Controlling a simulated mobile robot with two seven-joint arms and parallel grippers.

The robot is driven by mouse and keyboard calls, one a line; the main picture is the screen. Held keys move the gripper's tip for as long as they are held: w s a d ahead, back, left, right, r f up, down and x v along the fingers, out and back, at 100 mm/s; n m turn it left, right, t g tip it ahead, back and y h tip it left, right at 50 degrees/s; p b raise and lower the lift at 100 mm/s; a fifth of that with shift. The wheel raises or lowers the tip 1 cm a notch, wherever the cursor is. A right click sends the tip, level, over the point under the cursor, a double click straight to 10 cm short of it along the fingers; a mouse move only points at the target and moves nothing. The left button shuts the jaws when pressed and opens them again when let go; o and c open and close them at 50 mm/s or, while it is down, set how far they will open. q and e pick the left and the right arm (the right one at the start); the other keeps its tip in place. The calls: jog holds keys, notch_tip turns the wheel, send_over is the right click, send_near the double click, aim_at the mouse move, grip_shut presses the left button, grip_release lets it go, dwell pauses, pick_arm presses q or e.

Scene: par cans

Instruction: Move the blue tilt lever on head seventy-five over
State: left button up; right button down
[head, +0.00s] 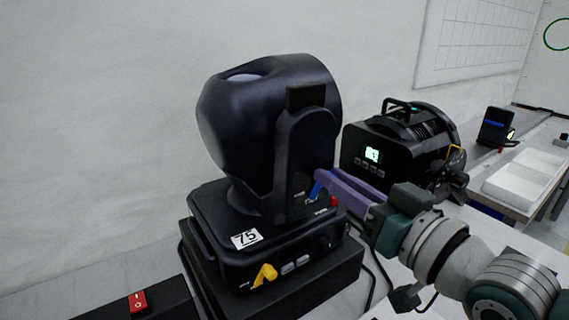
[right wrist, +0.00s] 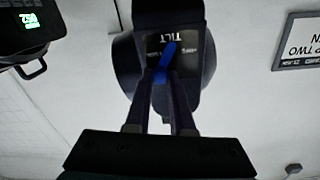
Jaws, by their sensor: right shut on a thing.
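The black moving head labelled 75 (head: 262,140) stands on a dark case in the middle of the head view. Its blue tilt lever (head: 316,186) is on the side of the yoke arm, low down, by a small TILT label. My right gripper (head: 325,180), with purple fingers, reaches in from the right and is shut on the lever. In the right wrist view the blue lever (right wrist: 164,62) leans to one side between the fingertips (right wrist: 160,78), below the upside-down TILT label. Its lower end is partly hidden by the fingers. My left gripper is not in view.
A second black lamp with a green display (head: 373,154) stands close behind my right gripper. A white tray (head: 522,178) lies on the table at right. A red switch (head: 138,301) is at lower left.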

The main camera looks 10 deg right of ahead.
jog(key=shift+s+a+f, duration=0.15)
jog(key=shift+f, duration=0.2)
jog(key=c, duration=1)
grip_release()
jog(key=shift+s+a, duration=0.1)
jog(key=shift+a, duration=0.05)
jog(key=shift+o, duration=1.1)
jog(key=shift+r, duration=0.15)
jog(key=v, duration=1)
